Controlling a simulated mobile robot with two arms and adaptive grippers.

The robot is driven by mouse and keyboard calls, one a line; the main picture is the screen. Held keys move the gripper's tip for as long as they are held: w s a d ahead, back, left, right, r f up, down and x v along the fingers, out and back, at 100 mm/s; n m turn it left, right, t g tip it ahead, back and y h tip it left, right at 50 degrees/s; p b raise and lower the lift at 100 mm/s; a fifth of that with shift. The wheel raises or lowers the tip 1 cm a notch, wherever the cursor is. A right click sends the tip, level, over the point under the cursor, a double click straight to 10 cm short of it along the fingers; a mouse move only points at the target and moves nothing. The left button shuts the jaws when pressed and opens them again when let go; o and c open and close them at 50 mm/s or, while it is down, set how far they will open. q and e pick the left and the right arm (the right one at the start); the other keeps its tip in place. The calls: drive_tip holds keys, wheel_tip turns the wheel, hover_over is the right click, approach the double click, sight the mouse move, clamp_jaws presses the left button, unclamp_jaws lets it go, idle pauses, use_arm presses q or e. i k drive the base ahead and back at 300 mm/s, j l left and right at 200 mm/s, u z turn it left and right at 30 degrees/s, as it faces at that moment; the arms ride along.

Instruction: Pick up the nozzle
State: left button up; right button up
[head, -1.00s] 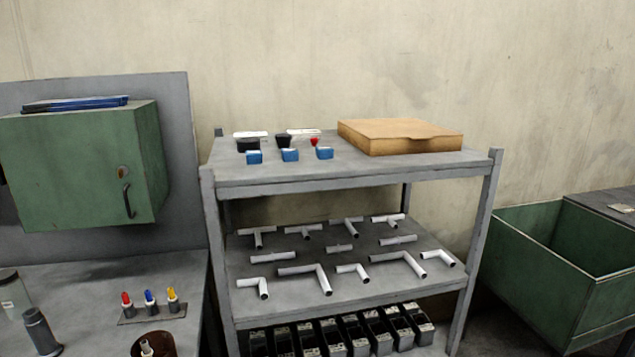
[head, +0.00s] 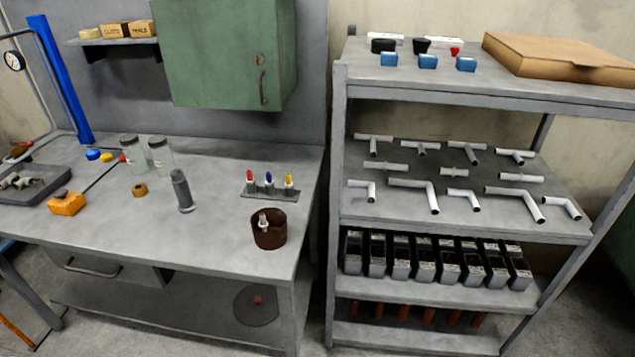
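No part is plainly marked as the nozzle. A small pale metal piece (head: 263,220) stands in a dark brown round pot (head: 270,238) at the right front of the grey workbench; it may be the nozzle, but I cannot tell. Behind it, a small rack (head: 262,194) holds three pieces with red, blue and yellow tops. A dark grey cylinder with a narrower top (head: 181,190) stands upright to the left of the rack. Neither of my grippers is in view.
The workbench (head: 215,240) also bears two glass jars (head: 160,155), an orange block (head: 66,204) and a dark tray (head: 40,185). A green cabinet (head: 215,55) hangs above it. A shelf rack (head: 430,220) with pipe fittings stands to the right. The bench's front middle is clear.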

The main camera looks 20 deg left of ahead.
sight(288, 184)
drive_tip(key=u, duration=1.55)
drive_tip(key=i+l, duration=0.25)
drive_tip(key=l, duration=0.2)
drive_tip(key=i+l, duration=0.25)
drive_tip(key=l, duration=0.15)
